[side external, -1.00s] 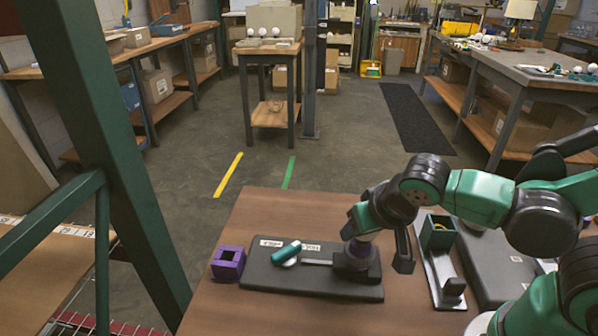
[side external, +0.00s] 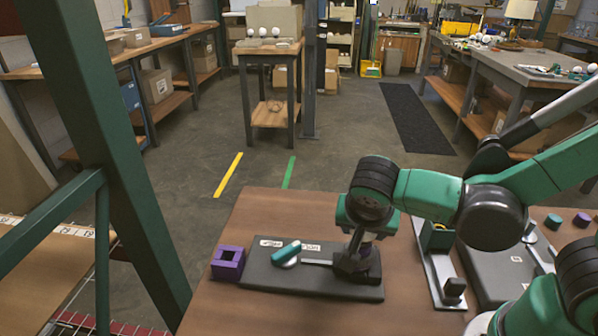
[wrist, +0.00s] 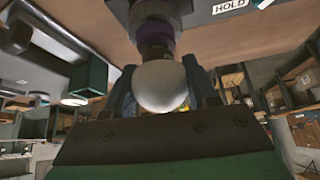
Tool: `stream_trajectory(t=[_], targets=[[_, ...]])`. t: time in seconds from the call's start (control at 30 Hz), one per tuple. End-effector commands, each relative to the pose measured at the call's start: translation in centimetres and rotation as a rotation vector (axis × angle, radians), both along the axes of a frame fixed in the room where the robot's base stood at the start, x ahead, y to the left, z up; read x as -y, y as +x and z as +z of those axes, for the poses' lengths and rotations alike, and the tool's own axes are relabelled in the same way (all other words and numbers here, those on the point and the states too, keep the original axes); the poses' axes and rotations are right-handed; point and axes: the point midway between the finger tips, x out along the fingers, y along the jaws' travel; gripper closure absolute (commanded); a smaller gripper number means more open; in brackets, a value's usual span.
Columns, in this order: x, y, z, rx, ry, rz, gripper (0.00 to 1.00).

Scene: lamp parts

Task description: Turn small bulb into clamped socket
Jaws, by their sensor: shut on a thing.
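The small white bulb (wrist: 163,86) is between the two fingers of my gripper (wrist: 165,95) in the wrist view, and the gripper is shut on it. The bulb's neck meets the purple socket (wrist: 155,49), and I cannot tell how deep it sits. In the side view my gripper (side external: 357,243) is over the dark clamp (side external: 368,277) at the right end of a dark grey base (side external: 315,284). There the bulb is hidden by the gripper, and only a little purple shows. The clamp's teal lever (side external: 286,252) lies to the left.
A purple hollow block (side external: 228,263) stands left of the base. A metal stand with a green box (side external: 437,237) is to the right. Beyond it are a dark grey board (side external: 506,262) and small teal and purple caps (side external: 582,219). The table's front middle is bare.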

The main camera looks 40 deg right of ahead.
Motion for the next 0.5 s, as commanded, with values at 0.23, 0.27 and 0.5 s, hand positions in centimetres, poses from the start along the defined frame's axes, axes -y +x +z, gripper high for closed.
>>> stream_trajectory(t=[0.23,0.27,0.5], targets=[[-0.07,0.08,-0.06,-0.003,0.001,-0.214,0.87],[-0.07,0.09,-0.07,-0.003,0.000,-0.273,0.87],[-0.02,0.00,-0.10,-0.002,0.001,-0.593,0.87]])
